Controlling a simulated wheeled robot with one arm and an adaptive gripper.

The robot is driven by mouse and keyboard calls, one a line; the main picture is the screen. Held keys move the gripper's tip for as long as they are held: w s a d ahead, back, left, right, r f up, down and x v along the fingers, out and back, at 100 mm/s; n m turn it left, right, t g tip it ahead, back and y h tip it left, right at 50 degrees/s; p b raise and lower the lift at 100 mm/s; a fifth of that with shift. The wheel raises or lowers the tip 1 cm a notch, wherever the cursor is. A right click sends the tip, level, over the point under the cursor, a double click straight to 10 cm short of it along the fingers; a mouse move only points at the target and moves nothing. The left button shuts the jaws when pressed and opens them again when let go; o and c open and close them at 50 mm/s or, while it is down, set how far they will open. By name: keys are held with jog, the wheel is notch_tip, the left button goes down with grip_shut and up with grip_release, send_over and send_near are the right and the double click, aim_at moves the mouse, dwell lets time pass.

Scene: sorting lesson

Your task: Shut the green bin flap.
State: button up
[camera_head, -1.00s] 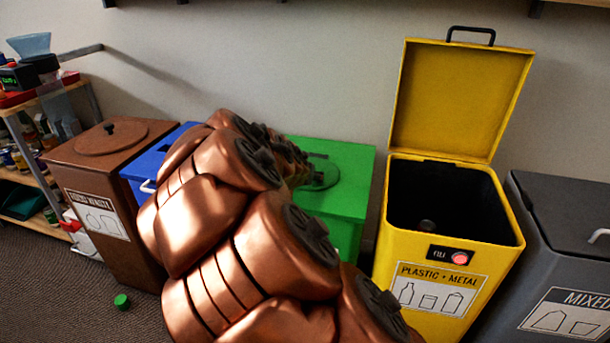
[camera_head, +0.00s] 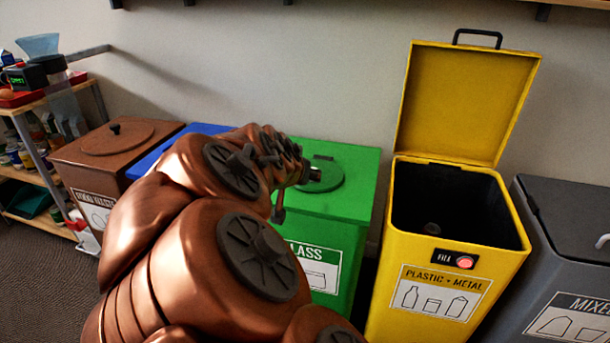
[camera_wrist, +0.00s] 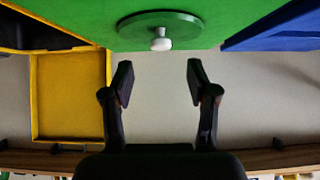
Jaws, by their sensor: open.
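The green bin (camera_head: 352,205) stands between the blue and yellow bins, its front label partly hidden by my arm. Its round green flap (camera_head: 328,181) appears to lie flat on the bin's top, partly covered by the end of my arm. In the wrist view, which is upside down, the flap (camera_wrist: 150,22) shows as a disc with a pale knob (camera_wrist: 161,44). My gripper (camera_wrist: 160,80) is open and empty, its two fingers apart, with the knob beyond the gap between them. I see no contact with the flap.
The yellow bin (camera_head: 448,255) to the right has its lid (camera_head: 465,100) standing open. A blue bin (camera_head: 160,152), a brown bin (camera_head: 80,158) and a grey bin (camera_head: 570,220) stand alongside. The wall (camera_head: 250,60) is close behind; a shelf (camera_head: 30,118) is at left.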

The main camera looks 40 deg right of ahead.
jog(key=shift+v, duration=1.05)
jog(key=s+a+r+n+g+y+p, duration=0.4)
jog(key=s+a+r+p, duration=0.5)
jog(key=s+p, duration=0.4)
jog(key=s+a+r+n+g+y+p, duration=0.4)
jog(key=s+a+r+p, duration=0.5)
jog(key=p, duration=1)
jog(key=s+r+n, duration=0.2)
jog(key=s+r, duration=0.1)
jog(key=s, duration=0.2)
jog(key=shift+a+n, duration=0.3)
jog(key=shift+a, duration=0.1)
